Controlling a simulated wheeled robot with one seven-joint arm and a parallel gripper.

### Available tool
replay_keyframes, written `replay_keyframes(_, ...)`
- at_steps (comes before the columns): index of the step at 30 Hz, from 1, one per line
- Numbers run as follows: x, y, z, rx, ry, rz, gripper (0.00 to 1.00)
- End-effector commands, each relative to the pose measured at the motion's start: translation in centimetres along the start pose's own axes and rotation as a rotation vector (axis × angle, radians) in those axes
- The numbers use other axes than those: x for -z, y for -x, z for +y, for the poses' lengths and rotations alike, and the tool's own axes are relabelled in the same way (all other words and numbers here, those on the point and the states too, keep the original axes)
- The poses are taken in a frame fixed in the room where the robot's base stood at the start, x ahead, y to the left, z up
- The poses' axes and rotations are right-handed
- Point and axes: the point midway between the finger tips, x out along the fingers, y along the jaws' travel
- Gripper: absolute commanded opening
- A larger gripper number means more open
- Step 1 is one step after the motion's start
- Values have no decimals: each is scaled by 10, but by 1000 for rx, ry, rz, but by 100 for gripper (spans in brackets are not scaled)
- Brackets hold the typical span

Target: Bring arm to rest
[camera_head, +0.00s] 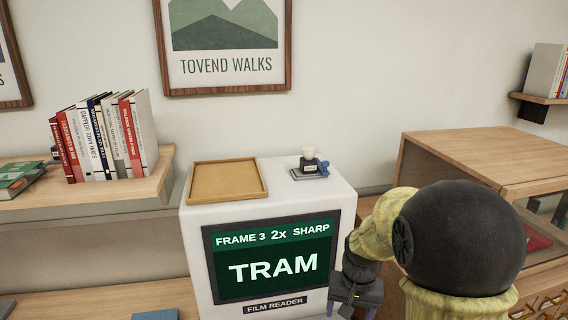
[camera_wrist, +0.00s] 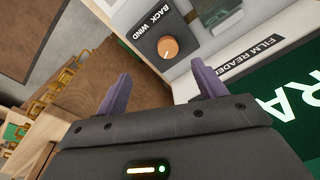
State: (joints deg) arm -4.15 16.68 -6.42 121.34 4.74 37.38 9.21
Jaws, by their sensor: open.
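My arm reaches in from the right in the head view, with my gripper (camera_head: 357,296) low beside the right edge of the film reader (camera_head: 197,218). In the wrist view my gripper (camera_wrist: 160,88) has its two purple fingers spread apart with nothing between them. Beyond the fingers is a dark panel with an orange knob (camera_wrist: 168,48), marked "BACK" and "WIND". The fingers look apart from the knob. The reader's screen (camera_head: 272,255) reads "FRAME 3 2x SHARP" and "TRAM". The screen's edge also shows at the right of the wrist view (camera_wrist: 290,115).
A shelf (camera_head: 120,192) with upright books (camera_head: 105,138) is at the left. A wooden cabinet (camera_head: 480,145) with a glazed front stands at the right, close behind my arm.

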Motion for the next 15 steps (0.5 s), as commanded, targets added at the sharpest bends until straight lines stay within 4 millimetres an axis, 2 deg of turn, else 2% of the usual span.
replay_keyframes(1,-18,4,4,5,34,21,70)
replay_keyframes(3,-41,6,8,8,88,52,70)
replay_keyframes(9,-96,8,20,7,220,129,70)
replay_keyframes(12,-109,8,24,4,253,146,70)
replay_keyframes(15,-112,7,24,3,262,150,70)
